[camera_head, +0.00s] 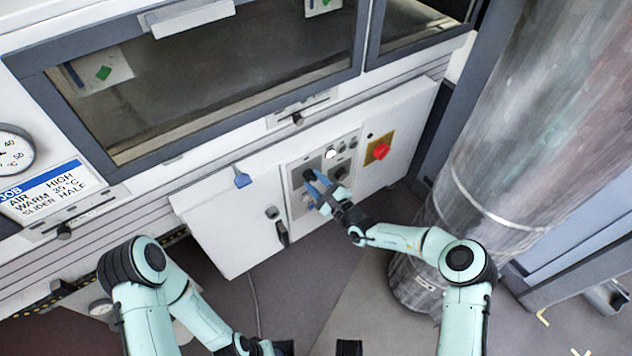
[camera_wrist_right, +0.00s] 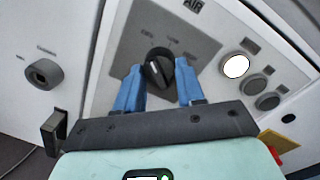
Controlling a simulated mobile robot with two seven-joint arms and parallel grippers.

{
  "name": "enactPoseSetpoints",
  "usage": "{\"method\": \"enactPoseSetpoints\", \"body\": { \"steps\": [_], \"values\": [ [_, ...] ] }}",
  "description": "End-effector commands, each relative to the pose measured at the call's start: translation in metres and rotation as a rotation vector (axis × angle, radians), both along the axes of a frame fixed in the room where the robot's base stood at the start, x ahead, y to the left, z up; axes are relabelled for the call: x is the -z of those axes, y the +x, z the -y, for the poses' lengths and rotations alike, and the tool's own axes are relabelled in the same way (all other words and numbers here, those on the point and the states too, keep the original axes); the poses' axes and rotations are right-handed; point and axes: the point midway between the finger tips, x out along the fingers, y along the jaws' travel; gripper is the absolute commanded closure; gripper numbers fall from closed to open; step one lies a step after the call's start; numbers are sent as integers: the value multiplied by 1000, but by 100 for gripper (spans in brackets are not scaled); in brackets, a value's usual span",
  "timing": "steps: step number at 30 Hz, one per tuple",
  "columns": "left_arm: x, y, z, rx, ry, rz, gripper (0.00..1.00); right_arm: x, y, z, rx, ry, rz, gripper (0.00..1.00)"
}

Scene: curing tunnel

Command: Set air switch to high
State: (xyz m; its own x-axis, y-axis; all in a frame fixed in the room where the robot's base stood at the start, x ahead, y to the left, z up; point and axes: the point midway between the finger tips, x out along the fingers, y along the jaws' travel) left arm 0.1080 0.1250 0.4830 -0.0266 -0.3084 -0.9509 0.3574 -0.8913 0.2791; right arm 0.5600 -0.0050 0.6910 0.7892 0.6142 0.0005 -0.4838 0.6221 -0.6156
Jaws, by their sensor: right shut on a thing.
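The air switch is a black rotary knob (camera_wrist_right: 160,68) on a grey plate under the label "AIR" (camera_wrist_right: 193,6) in the right wrist view. My right gripper (camera_wrist_right: 158,76) has its blue fingers on either side of the knob and is shut on it. Small position labels stand around the knob, too small to read surely, and I cannot tell which one it points at. In the head view the right gripper (camera_head: 314,180) reaches the control panel (camera_head: 297,205) and partly hides the knob.
A lit white lamp (camera_wrist_right: 236,66) and dark round buttons (camera_wrist_right: 254,85) sit beside the switch. A red knob on a yellow plate (camera_head: 378,150) is further right. A job card (camera_head: 47,193) reads AIR HIGH, WARM 35 °C, SLIDER HALF. A large metal cylinder (camera_head: 510,130) stands at the right.

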Motion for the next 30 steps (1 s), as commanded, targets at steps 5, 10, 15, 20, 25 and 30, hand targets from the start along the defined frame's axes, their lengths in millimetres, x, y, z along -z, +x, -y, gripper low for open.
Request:
{"method": "enactPoseSetpoints", "body": {
  "steps": [5, 10, 15, 20, 25, 30],
  "values": [
    [-3, -1, 0, 1, 0, -4, 57, -1, 0, 0, -1, 46, -30, 92],
    [-9, -3, 0, 2, -2, -11, 57, 0, 0, 0, -1, 137, -91, 92],
    [-15, -6, 0, 5, -3, -21, 57, 0, -1, -1, -2, 263, -175, 92],
    [-19, -9, 0, 6, -5, -29, 57, 1, -1, -1, 0, 390, -260, 92],
    [-24, -11, 0, 7, -5, -36, 57, 1, -1, -2, -1, 526, -350, 92],
    [-28, -12, 0, 10, -6, -43, 57, 2, -2, -2, 0, 660, -440, 92]
  ]
}}
